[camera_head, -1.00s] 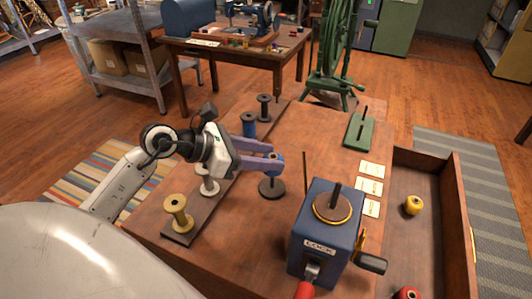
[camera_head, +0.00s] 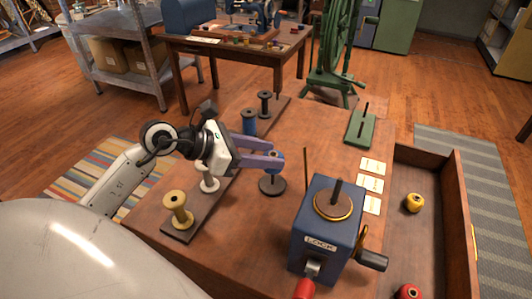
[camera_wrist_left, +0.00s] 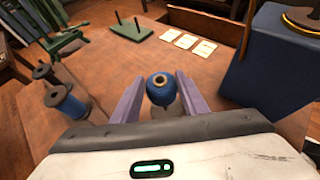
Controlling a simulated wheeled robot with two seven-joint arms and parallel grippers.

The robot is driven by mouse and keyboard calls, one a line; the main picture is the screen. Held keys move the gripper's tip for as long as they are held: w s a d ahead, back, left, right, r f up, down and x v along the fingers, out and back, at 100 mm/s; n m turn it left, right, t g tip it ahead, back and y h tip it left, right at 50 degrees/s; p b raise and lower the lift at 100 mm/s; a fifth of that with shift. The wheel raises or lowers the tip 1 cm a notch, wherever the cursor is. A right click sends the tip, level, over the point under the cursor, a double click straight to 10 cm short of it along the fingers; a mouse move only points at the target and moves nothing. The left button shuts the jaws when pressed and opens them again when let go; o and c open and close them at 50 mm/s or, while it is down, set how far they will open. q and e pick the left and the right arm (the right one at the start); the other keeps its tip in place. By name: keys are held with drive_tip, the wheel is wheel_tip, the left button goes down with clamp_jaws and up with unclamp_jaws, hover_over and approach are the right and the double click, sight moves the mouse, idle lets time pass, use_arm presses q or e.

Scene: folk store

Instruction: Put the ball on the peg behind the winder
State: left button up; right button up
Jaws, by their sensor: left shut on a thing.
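A blue ball (camera_wrist_left: 161,89) with a pale hole in its top sits between the two purple fingers of my left gripper (camera_head: 276,159), which is shut on it. In the head view the ball (camera_head: 278,164) is at a stand with a dark round base (camera_head: 271,187); I cannot tell whether it is lifted clear. The winder (camera_head: 317,235) is a blue box marked LOCK, with a round top and a crank, to the right of the gripper. Behind it, a green base (camera_head: 358,131) carries upright pegs. My right gripper is out of view.
A thin rod (camera_head: 305,168) stands beside the winder. Three cards (camera_head: 370,184) lie near the drawer holding yellow (camera_head: 413,203) and red balls.

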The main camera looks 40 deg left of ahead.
use_arm(q)
drive_tip(key=shift+f, duration=0.15)
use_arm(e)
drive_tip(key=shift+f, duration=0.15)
